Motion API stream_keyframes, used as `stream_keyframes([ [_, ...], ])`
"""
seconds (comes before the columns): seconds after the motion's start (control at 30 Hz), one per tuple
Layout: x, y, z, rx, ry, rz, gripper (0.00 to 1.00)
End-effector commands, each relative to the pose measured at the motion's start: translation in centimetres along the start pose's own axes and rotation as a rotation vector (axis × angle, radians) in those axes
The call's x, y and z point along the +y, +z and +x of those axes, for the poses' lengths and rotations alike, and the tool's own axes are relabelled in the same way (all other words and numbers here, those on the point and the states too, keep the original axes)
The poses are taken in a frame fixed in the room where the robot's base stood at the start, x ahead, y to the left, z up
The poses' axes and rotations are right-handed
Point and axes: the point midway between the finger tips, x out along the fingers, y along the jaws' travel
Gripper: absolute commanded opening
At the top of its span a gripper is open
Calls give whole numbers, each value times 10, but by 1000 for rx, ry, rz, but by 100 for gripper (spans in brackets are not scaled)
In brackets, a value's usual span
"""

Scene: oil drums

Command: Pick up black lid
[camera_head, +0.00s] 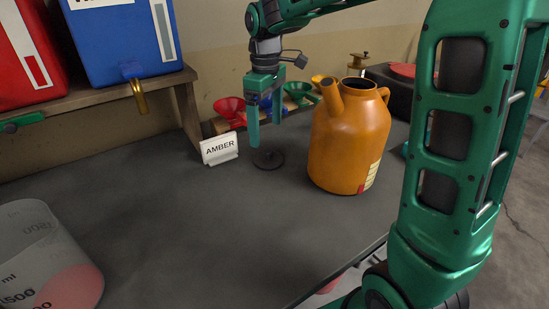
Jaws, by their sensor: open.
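The black lid (268,159) is a small round dark disc with a raised middle. It lies flat on the dark grey table (180,220), between a white card and an orange jug. My green gripper (266,143) points straight down above the lid. Its two fingers are apart, with nothing seen between them. The left fingertip is close over the lid's near-left side in the picture; I cannot tell whether it touches the lid.
The orange jug (347,145) stands close to the right of the lid. The card marked AMBER (220,149) stands close left. Behind are red (231,109) and green (301,93) funnels. A clear measuring cup (45,255) is front left. The table's middle is clear.

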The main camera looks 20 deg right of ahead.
Motion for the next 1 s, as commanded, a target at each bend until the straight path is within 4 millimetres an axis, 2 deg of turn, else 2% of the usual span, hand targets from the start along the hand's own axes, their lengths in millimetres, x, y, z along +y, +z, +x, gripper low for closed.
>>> stream_keyframes([
  [0.13,-1,1,23,-3,-2,1,89],
  [0.43,-1,0,45,-2,0,1,89],
  [0.7,2,0,81,-3,0,0,89],
  [1.0,2,-1,90,0,2,0,89],
])
